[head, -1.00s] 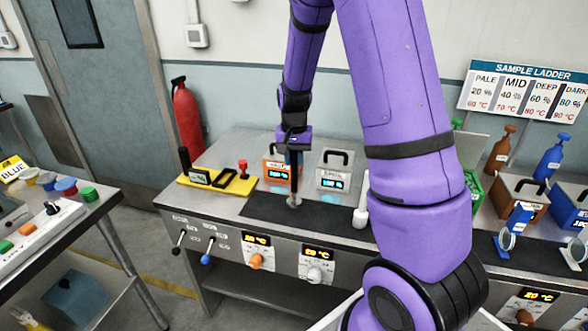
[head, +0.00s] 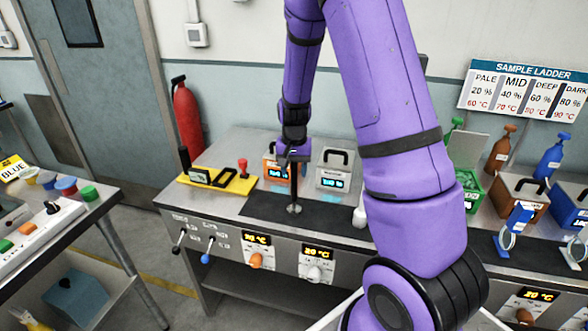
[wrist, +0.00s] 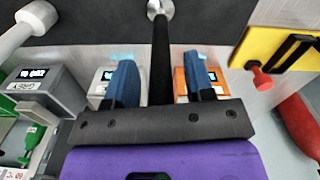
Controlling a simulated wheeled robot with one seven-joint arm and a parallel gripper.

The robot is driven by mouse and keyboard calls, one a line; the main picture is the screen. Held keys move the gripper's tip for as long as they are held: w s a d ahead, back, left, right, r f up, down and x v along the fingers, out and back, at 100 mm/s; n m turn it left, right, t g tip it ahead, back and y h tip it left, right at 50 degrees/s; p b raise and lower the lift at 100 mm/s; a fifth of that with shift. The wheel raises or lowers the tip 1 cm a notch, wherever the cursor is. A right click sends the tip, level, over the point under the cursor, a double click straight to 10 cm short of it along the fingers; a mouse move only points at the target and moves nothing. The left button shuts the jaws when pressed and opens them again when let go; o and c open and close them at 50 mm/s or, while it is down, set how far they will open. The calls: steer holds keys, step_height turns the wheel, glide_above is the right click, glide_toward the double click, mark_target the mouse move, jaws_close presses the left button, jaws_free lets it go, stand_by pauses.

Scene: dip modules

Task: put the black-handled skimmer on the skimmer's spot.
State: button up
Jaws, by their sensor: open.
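The black-handled skimmer (head: 294,188) is upright at the dark mat (head: 335,212) on the metal bench. Its black handle (wrist: 161,60) runs from my gripper to a round metal head (wrist: 160,8), which also shows in the head view (head: 294,208). My gripper (head: 293,156) is above it, pointing down. In the wrist view its blue fingers (wrist: 160,82) are open, one on each side of the handle, with gaps to both. I cannot tell whether the head touches the mat. I cannot make out a marked spot for the skimmer.
Behind the skimmer stand an orange box (head: 272,168) and a grey box (head: 333,170) with displays. A yellow tray (head: 235,185) and a red knobbed tool (head: 243,168) are to the left. A white-handled tool (head: 360,216) is to the right, partly behind my arm.

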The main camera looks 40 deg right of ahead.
steer(key=shift+r, duration=0.1)
step_height(320, 180, up, 12)
steer(key=s+a+r+n+t, duration=0.35)
steer(key=s+a+r, duration=0.45)
steer(key=s+r, duration=0.45)
steer(key=s+a+r+n+t, duration=0.1)
steer(key=s+a+r+n, duration=0.1)
steer(key=s, duration=0.5)
steer(key=s+a+r+n, duration=0.1)
steer(key=s+a+n, duration=0.1)
steer(key=s, duration=0.4)
steer(key=shift+s+a+r+n+t, duration=0.35)
steer(key=shift+a, duration=0.1)
